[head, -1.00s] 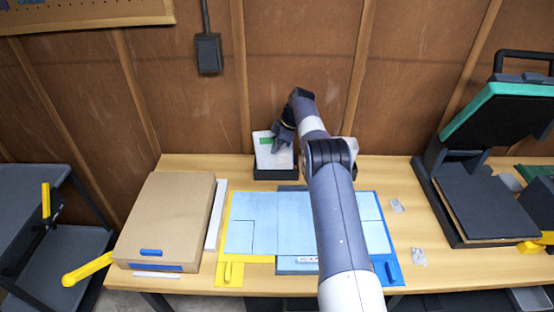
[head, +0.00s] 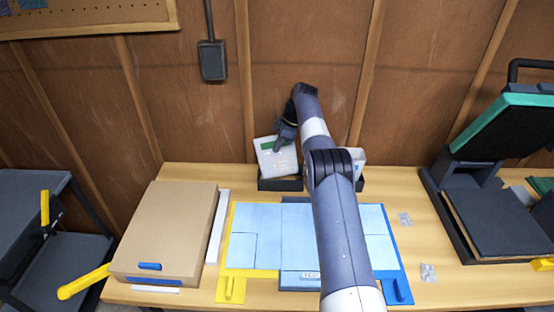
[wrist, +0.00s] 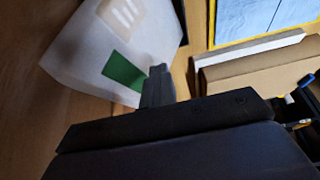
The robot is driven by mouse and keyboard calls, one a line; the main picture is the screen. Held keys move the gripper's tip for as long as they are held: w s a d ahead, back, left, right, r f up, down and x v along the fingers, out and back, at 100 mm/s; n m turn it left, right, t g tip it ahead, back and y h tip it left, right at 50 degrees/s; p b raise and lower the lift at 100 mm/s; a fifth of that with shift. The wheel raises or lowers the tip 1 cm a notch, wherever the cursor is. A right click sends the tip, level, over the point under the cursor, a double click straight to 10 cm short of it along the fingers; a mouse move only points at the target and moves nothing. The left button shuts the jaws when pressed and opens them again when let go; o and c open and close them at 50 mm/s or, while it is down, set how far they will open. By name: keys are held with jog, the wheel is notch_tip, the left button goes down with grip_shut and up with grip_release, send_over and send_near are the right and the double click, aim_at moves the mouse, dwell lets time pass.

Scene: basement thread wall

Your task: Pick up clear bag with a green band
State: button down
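The clear bag with a green band (head: 282,163) stands tilted at the black tray (head: 281,184) by the back wall. Its green band (head: 267,146) is near its top edge. My gripper (head: 279,146) reaches down to the bag's upper part from the right. In the wrist view the pale bag (wrist: 82,52) and its green band (wrist: 124,71) lie against the gripper's fingers (wrist: 158,86), which look closed on the bag's edge. The far finger is mostly hidden. Whether the bag's bottom is clear of the tray cannot be told.
A white item (head: 356,157) shows behind my arm, at the tray's right end. Blue panels (head: 257,217) lie in front on the bench. A cardboard box (head: 165,230) is left, a black and green press (head: 490,180) right. Small clear bags (head: 405,219) lie between panels and press.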

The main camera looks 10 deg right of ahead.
aim_at(278, 157)
notch_tip(278, 157, up, 3)
jog(key=shift+d+p, duration=0.1)
jog(key=shift+p, duration=0.6)
jog(key=shift+r, duration=0.4)
jog(key=c, duration=2.2)
grip_release()
jog(key=shift+s, duration=0.2)
jog(key=c, duration=1.9)
grip_release()
jog(key=o, duration=1.5)
jog(key=shift+d, duration=0.1)
jog(key=shift+c, duration=0.2)
